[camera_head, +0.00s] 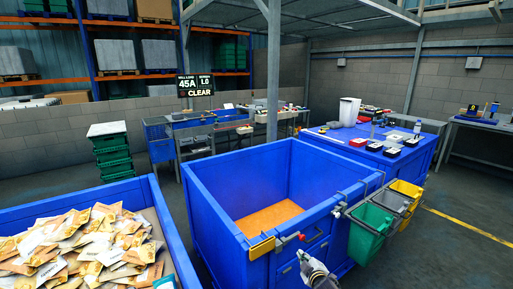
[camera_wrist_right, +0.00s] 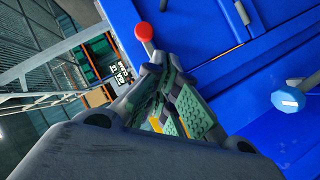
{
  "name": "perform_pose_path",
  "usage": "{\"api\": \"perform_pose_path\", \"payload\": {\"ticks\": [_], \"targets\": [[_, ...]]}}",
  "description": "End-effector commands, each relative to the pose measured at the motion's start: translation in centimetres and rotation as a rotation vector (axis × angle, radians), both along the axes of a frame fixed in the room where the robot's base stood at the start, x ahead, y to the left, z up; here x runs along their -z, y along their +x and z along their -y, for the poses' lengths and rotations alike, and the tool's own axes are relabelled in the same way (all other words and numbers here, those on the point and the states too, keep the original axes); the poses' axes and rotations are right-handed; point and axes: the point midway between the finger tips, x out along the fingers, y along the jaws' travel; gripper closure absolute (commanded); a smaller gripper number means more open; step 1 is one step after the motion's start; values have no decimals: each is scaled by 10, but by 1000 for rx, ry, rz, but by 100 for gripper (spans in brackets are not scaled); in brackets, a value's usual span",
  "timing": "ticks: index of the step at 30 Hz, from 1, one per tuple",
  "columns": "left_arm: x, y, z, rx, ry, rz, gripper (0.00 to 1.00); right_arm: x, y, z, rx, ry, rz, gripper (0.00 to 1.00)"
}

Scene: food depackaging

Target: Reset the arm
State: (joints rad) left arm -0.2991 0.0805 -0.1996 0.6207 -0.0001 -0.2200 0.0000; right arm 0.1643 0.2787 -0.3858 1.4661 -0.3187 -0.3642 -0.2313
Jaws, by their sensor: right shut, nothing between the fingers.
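My right gripper (camera_head: 306,259) is at the lower middle of the head view, in front of the big blue bin (camera_head: 225,205). It is shut and empty. In the right wrist view its green-padded fingers (camera_wrist_right: 178,108) are closed together. A lever with a red knob (camera_head: 302,237) is on the bin's front, just above the gripper. The red knob also shows in the right wrist view (camera_wrist_right: 144,31), past the fingers; I cannot tell whether they touch the lever. My left gripper is not in view.
The blue bin holds an orange-brown floor panel (camera_head: 270,218). Green (camera_head: 367,236), grey and yellow bins hang at its right. A blue container (camera_head: 172,229) of paper packets (camera_head: 95,250) is at left. A blue workbench (camera_head: 415,163) stands behind. The floor at right is clear.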

Motion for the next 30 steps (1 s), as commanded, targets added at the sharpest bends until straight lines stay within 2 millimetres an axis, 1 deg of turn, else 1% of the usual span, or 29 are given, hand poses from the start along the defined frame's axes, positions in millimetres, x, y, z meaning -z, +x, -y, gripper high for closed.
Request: {"api": "perform_pose_path", "payload": {"ticks": [1, 5, 8, 11, 12, 14, 15, 17, 18, 20, 21, 23, 24, 26, 27, 29, 30], "targets": [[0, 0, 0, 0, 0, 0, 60, 12, -1, 5, 11, 24, -20, 100], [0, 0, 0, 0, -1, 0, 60, 43, -5, 17, 45, 87, -71, 100], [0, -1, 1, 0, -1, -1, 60, 74, -11, 30, 82, 140, -122, 100], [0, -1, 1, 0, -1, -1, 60, 108, -20, 45, 128, 197, -178, 100], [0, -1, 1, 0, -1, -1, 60, 124, -26, 51, 148, 220, -203, 100], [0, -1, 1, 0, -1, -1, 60, 148, -36, 59, 179, 249, -242, 100], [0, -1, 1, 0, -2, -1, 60, 164, -44, 64, 199, 269, -267, 100], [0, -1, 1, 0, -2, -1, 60, 188, -58, 71, 228, 293, -305, 100], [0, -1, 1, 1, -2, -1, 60, 203, -68, 75, 247, 308, -330, 100], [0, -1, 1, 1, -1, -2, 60, 225, -83, 81, 276, 327, -366, 100], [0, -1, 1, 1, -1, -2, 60, 240, -94, 85, 295, 339, -391, 100], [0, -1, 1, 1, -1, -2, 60, 261, -112, 89, 320, 354, -426, 100], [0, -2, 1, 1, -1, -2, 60, 274, -125, 92, 336, 363, -450, 100], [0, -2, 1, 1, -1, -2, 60, 294, -144, 96, 363, 375, -486, 100], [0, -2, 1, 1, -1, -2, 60, 307, -157, 99, 380, 381, -509, 100], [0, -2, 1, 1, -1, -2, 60, 325, -177, 102, 403, 389, -544, 100], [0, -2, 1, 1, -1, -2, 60, 337, -192, 103, 418, 394, -567, 100]]}}
